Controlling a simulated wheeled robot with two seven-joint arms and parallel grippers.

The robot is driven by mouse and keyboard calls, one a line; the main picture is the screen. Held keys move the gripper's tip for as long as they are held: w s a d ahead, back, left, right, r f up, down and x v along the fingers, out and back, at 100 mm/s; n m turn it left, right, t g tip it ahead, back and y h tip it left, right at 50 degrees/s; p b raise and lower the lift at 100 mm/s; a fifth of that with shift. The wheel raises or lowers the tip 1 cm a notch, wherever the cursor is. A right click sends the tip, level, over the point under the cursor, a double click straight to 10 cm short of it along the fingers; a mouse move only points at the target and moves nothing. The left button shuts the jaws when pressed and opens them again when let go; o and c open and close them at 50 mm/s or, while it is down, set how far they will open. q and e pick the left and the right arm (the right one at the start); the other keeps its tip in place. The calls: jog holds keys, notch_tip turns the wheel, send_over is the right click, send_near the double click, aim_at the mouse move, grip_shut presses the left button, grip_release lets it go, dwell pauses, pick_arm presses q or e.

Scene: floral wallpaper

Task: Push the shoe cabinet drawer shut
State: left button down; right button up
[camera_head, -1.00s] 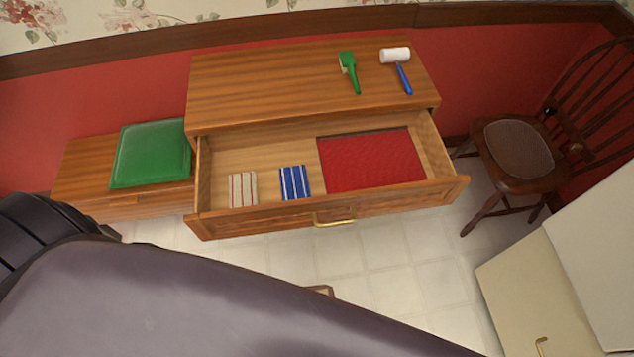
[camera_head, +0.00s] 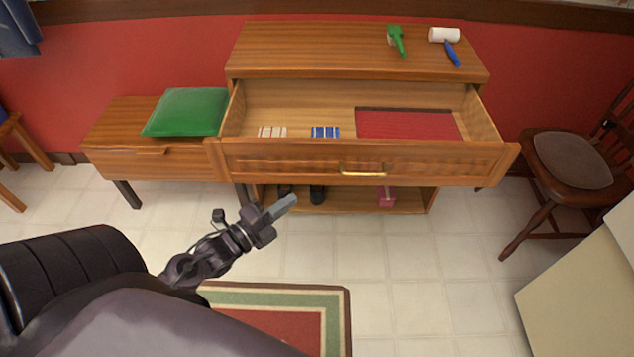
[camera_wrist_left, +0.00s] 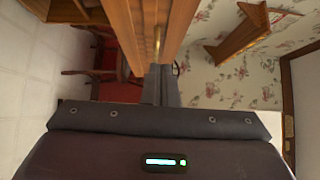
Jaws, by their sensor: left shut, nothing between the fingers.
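The shoe cabinet (camera_head: 350,48) is wooden and stands against the red wall. Its drawer is pulled well out, with a wooden front (camera_head: 290,163) and a brass handle (camera_head: 362,169). Inside it show a red mat (camera_head: 408,124), a blue striped item (camera_head: 325,132) and a beige striped item (camera_head: 272,132). My left gripper (camera_head: 290,203) is shut and empty, in front of and below the drawer front, left of the handle. In the left wrist view, the gripper (camera_wrist_left: 161,85) points along the drawer front (camera_wrist_left: 140,30). My right gripper is not in view.
A bench with a green cushion (camera_head: 187,111) stands left, a chair (camera_head: 570,158) right. A rug (camera_head: 335,310) and pale tiles lie in front. Shoes (camera_head: 317,194) sit on the lower shelf.

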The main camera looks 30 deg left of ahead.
pick_arm(q)
send_near(328, 160)
jog(key=w+d, duration=0.2)
jog(key=d, duration=0.2)
jog(key=w+a, duration=0.2)
jog(key=w, duration=0.1)
jog(key=shift+w+a, duration=0.2)
jog(key=shift+w, duration=0.1)
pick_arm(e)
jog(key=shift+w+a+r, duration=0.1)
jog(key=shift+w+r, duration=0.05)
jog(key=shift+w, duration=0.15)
